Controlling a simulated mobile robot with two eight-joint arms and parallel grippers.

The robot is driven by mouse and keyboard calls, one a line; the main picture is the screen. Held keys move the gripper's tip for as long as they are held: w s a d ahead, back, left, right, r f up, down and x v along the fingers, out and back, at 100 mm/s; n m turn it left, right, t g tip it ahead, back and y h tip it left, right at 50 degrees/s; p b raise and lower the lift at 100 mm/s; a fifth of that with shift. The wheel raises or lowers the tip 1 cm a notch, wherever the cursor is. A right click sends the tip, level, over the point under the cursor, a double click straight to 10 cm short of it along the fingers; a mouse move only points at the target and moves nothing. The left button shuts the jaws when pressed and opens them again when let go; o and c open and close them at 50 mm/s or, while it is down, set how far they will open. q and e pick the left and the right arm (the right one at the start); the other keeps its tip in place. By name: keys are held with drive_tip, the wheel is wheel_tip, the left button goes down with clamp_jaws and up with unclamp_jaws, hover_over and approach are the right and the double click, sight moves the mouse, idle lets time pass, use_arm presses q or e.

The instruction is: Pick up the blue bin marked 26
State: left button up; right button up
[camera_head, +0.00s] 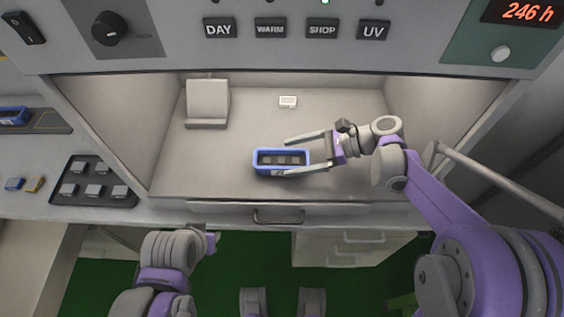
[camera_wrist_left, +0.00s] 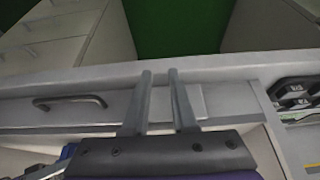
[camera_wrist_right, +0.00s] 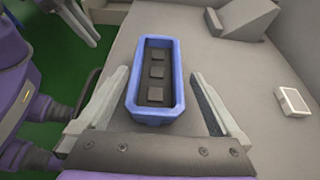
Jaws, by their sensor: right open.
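A blue bin (camera_head: 256,163) with three dark square pieces inside sits on the chamber floor; the mark on its front is too small to read. My right gripper (camera_head: 286,157) is open, its fingers on either side of the bin's right part. In the right wrist view the bin (camera_wrist_right: 177,90) lies between the spread fingers (camera_wrist_right: 160,88), with a gap at each side. My left gripper (camera_wrist_left: 160,72) has its fingers apart with nothing between them, over the counter's front edge; in the head view its fingers are hard to make out.
A grey angled stand (camera_head: 207,103) and a small white box (camera_head: 288,101) are further back in the chamber. Another blue bin (camera_head: 12,116) is at the far left. A dark tray (camera_head: 70,187) of small blocks lies left of the chamber. A drawer handle (camera_head: 278,216) sits below.

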sight(276, 161)
drive_tip(key=x, duration=0.3)
drive_tip(key=shift+s+a+f, duration=0.15)
drive_tip(key=shift+s+a, duration=0.05)
drive_tip(key=shift+a, duration=0.15)
clamp_jaws()
